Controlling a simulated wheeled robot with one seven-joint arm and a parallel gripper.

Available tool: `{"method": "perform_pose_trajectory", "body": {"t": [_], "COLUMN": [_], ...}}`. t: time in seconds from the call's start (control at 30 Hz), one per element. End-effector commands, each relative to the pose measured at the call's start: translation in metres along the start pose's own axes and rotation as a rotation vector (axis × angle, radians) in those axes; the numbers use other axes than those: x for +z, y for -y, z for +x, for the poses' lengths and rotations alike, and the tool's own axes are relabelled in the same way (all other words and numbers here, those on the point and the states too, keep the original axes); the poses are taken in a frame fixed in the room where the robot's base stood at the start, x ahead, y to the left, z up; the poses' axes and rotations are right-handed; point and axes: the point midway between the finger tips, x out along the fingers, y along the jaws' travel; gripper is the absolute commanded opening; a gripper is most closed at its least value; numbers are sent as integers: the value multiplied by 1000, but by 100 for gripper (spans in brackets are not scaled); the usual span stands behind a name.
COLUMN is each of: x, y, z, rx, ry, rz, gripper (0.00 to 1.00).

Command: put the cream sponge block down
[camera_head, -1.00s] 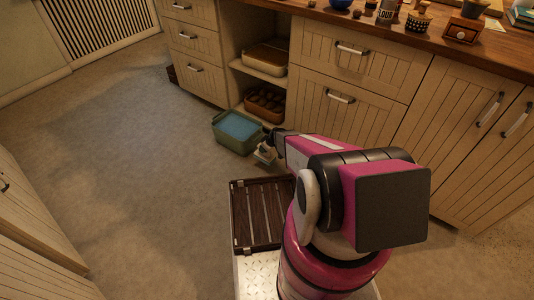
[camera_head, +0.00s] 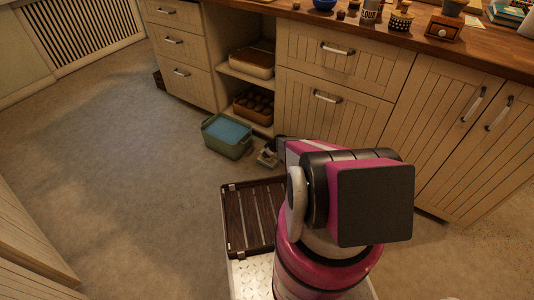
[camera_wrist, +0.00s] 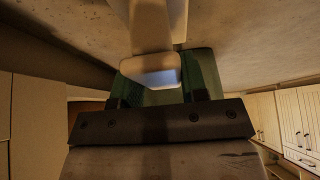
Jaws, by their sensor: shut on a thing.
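The cream sponge block (camera_head: 266,158) is at my gripper (camera_head: 269,153), low over the floor in the head view. It is just right of a green basin of blue water and small in that view, partly hidden by my arm. In the wrist view the cream block (camera_wrist: 150,64) stands out from my gripper (camera_wrist: 157,92), which is shut on it. I cannot tell whether the block touches the floor.
The green basin (camera_head: 226,151) stands on the floor before an open shelf bay with a brown crate (camera_head: 254,106) and a baking dish (camera_head: 251,62). Cabinets (camera_head: 335,110) line the back. The floor (camera_head: 110,170) at left is clear. A slatted rack (camera_head: 250,215) lies on my base.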

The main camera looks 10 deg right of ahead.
Motion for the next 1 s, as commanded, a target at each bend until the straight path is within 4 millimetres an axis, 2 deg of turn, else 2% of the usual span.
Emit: {"method": "perform_pose_trajectory", "body": {"t": [0.27,0.3,0.33,0.37,0.8,1.0], "x": [1,1,1,1,2,2], "y": [0,0,0,0,0,2], "z": [2,2,2,2,4,-24], "rx": [0,0,0,0,0,0], "ry": [0,0,0,0,0,0], "rz": [0,0,0,0,0,1], "gripper": [0,53,63,66,66,66]}}
